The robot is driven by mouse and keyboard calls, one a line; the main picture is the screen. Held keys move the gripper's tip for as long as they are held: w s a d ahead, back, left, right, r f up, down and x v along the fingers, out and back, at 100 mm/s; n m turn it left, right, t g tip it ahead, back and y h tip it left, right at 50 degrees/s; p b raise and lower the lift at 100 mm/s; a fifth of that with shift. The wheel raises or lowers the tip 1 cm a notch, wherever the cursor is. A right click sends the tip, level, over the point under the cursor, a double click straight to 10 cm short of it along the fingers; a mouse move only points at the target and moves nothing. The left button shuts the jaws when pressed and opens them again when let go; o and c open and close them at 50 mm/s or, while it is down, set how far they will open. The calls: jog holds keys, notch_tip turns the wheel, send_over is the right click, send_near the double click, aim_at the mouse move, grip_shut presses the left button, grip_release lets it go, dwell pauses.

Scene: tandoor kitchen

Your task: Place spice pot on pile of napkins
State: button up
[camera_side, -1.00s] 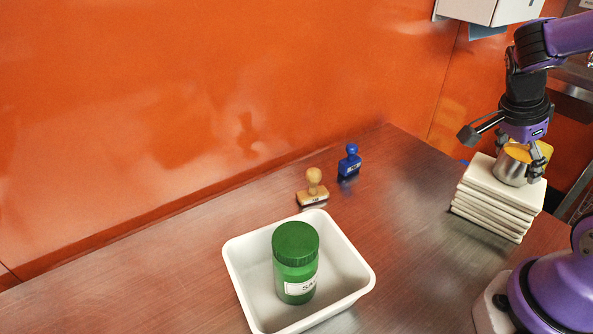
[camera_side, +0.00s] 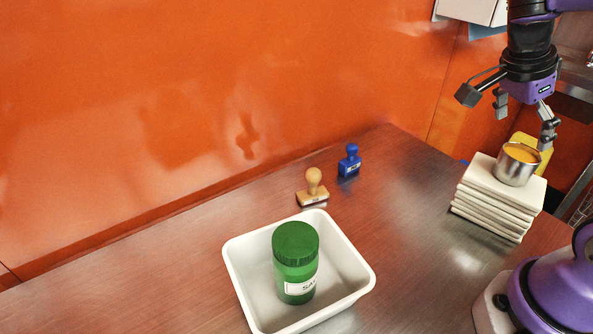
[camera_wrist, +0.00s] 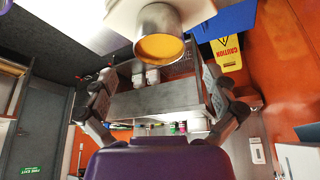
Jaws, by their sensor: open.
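The spice pot (camera_side: 515,171) is a small steel cup with orange-yellow contents. It stands upright on top of the pile of napkins (camera_side: 497,205), a stack of cream folded cloths at the right of the side view. My gripper (camera_side: 524,112) is open and empty above the pot, its fingers spread and clear of it. In the wrist view the pot (camera_wrist: 160,20) shows at the top, beyond my open fingers (camera_wrist: 160,112). The napkins (camera_wrist: 118,12) show there as a pale surface around the pot.
A white tray (camera_side: 358,290) holds a green lidded jar (camera_side: 296,262) at the front. A wooden-handled stamp (camera_side: 313,190) and a blue stamp (camera_side: 349,162) stand near the orange wall. A yellow caution sign (camera_wrist: 227,52) shows beyond the pile. The table between tray and pile is clear.

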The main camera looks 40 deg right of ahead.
jog(key=w+a+n+t+y, duration=0.1)
jog(key=a+n+t+y, duration=0.1)
jog(key=a+n, duration=0.5)
jog(key=w+a+n+t+y, duration=0.2)
jog(key=a+n+t, duration=0.3)
jog(key=n, duration=1.1)
jog(key=a, duration=0.3)
jog(key=shift+w+a+t, duration=0.15)
jog(key=shift+w+t, duration=0.1)
jog(key=shift+t, duration=0.05)
